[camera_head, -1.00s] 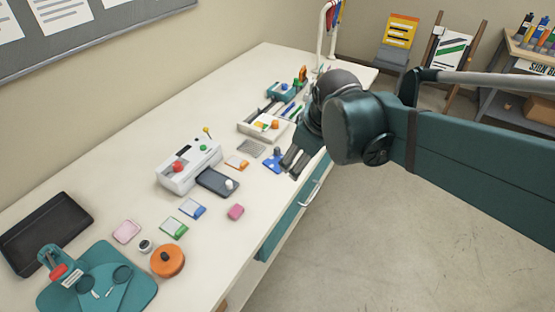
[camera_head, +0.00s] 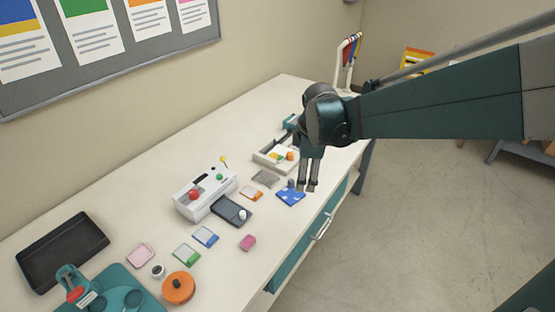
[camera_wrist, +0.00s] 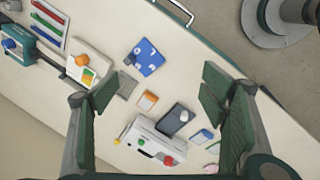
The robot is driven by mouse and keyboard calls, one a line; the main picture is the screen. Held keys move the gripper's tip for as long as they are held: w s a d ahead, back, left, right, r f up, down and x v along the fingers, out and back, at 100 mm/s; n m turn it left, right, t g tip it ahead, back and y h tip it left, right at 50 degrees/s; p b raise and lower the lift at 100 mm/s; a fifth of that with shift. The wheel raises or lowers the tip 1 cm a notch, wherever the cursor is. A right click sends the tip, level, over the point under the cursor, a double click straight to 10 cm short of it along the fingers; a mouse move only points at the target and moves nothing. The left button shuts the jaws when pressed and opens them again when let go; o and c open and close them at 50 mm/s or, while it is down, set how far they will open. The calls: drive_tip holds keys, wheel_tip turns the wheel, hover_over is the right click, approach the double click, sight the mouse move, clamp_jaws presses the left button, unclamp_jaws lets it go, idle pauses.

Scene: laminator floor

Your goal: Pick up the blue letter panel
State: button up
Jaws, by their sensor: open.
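The blue letter panel (camera_head: 289,197) lies flat near the front edge of the white table, with white marks on it and a small knob at its back edge. In the wrist view the panel (camera_wrist: 151,58) is above the middle, beyond my fingertips, with its knob at its left corner. My gripper (camera_head: 308,188) points down above the table, at the panel's right side in the head view, partly in front of it. In the wrist view my gripper (camera_wrist: 160,88) has its two fingers wide apart with nothing between them. I cannot tell its exact height over the panel.
A white laminator (camera_head: 204,194) with a dark tray (camera_head: 229,209) stands left of the panel. A grey mesh pad (camera_head: 265,178), an orange card (camera_head: 251,194) and a pink block (camera_head: 248,242) lie nearby. A cream tray (camera_head: 270,160) is behind. A drawer handle (camera_head: 322,228) projects from the front.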

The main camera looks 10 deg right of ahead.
sight(294, 187)
drive_tip(key=w+f+n+g+p, duration=0.2)
drive_tip(key=w+f+n+p, duration=0.1)
drive_tip(key=w+f+n, duration=0.6)
wheel_tip(294, 187, down, 3)
drive_tip(key=shift+w+a+r+g+p, duration=0.15)
drive_tip(key=shift+w+g+p, duration=0.2)
drive_tip(key=shift+w, duration=0.9)
drive_tip(key=shift+f, duration=1.3)
drive_tip(key=shift+s+f+b, duration=0.1)
drive_tip(key=shift+f+b, duration=0.25)
drive_tip(key=shift+f, duration=2.25)
